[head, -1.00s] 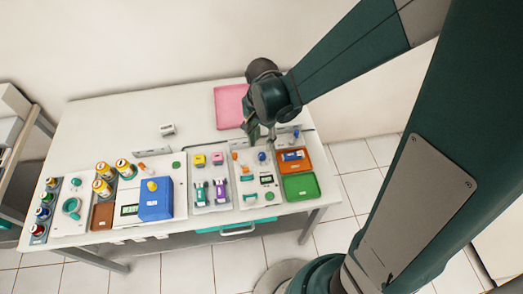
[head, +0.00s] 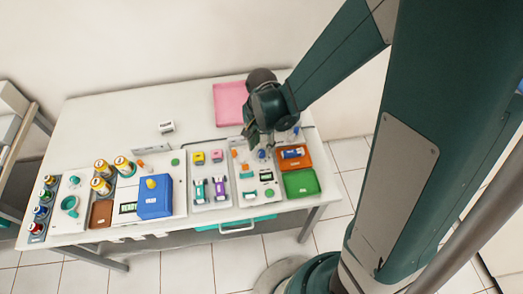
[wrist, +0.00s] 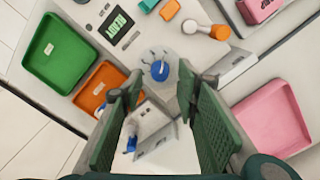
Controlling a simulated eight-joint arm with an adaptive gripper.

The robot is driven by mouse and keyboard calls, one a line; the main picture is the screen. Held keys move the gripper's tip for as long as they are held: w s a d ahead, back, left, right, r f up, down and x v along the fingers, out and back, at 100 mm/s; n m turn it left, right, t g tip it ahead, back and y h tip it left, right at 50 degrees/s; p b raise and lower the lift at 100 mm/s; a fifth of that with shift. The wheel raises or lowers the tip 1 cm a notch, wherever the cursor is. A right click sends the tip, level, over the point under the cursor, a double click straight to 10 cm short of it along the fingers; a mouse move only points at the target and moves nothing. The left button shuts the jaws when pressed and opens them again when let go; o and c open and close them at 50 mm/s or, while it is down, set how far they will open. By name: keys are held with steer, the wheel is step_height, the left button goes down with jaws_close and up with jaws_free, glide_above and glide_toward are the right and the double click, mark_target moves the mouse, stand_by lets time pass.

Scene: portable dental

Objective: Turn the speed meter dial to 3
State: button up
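A blue dial (wrist: 159,71) with dark tick marks around it sits on a white panel in the wrist view. In the head view the same blue dial (head: 262,154) shows just in front of my gripper (head: 254,140). In the wrist view my gripper (wrist: 157,88) is open, with its two green fingers wide apart. The dial lies ahead, between the lines of the fingertips, and no finger appears to touch it. Numbers and the dial's setting are too small to read. A display (wrist: 112,24) on the same panel reads READY.
An orange tray (head: 306,154) and a green tray (head: 314,185) stand right of the panel. A blue-and-white device (wrist: 150,128) shows between the fingers. A pink tray (head: 221,121) lies behind.

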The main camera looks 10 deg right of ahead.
mark_target(262, 152)
steer(key=shift+f, duration=1.55)
steer(key=shift+c, duration=0.6)
steer(key=c, duration=0.8)
